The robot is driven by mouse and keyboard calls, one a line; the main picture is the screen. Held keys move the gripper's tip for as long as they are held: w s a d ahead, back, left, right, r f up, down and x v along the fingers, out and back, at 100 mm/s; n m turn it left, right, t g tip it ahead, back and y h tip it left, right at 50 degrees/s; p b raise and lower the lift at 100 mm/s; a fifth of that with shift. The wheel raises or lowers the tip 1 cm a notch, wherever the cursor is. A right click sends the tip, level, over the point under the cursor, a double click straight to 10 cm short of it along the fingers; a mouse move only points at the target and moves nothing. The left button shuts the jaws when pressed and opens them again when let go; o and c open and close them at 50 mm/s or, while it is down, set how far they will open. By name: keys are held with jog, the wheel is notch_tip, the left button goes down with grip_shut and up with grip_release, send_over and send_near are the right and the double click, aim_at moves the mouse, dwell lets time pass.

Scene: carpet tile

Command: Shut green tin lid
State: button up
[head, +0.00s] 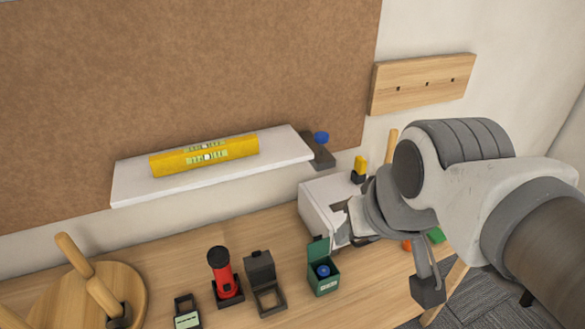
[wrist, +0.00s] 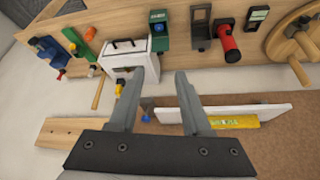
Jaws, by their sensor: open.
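The green tin (head: 323,284) stands on the wooden bench in the head view, left of the white box. Its green lid (head: 319,249) stands up and open at the back, and a blue round item (head: 322,270) shows inside. The tin also shows in the wrist view (wrist: 156,24), near the top. My gripper (wrist: 164,76) is open and empty, with its two fingers apart. It is away from the tin, by the white box and the wall shelf. My arm hides part of the bench's right side in the head view.
The white box (head: 318,212) stands right of the tin. A grey open-lidded box (head: 261,269), a red torch (head: 222,273) and a wooden stand (head: 130,276) are to the left. Above is a white shelf (head: 130,186) with a yellow level (head: 204,155).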

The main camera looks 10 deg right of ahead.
jog(key=shift+n+g, duration=0.3)
jog(key=shift+n, duration=0.1)
jog(key=w, duration=0.3)
jog(key=w+p, duration=0.1)
jog(key=w, duration=0.1)
jog(key=shift+a, duration=0.25)
grip_shut()
jog(key=n+g+p, duration=0.2)
jog(key=p, duration=0.1)
send_over(318, 247)
jog(key=w, duration=0.3)
notch_tip(318, 247, down, 12)
jog(key=a+x, duration=0.1)
jog(key=x, duration=1)
jog(key=shift+s+d+r+y+p, duration=0.1)
jog(key=shift+s+d+y+p, duration=0.1)
jog(key=shift+s, duration=0.4)
jog(key=shift+s+d+r+y+p, duration=0.15)
jog(key=shift+s+p, duration=0.1)
jog(key=shift+s, duration=0.4)
jog(key=shift+s+d+r+y+p, duration=0.1)
jog(key=shift+s+p, duration=0.1)
jog(key=shift+s, duration=0.4)
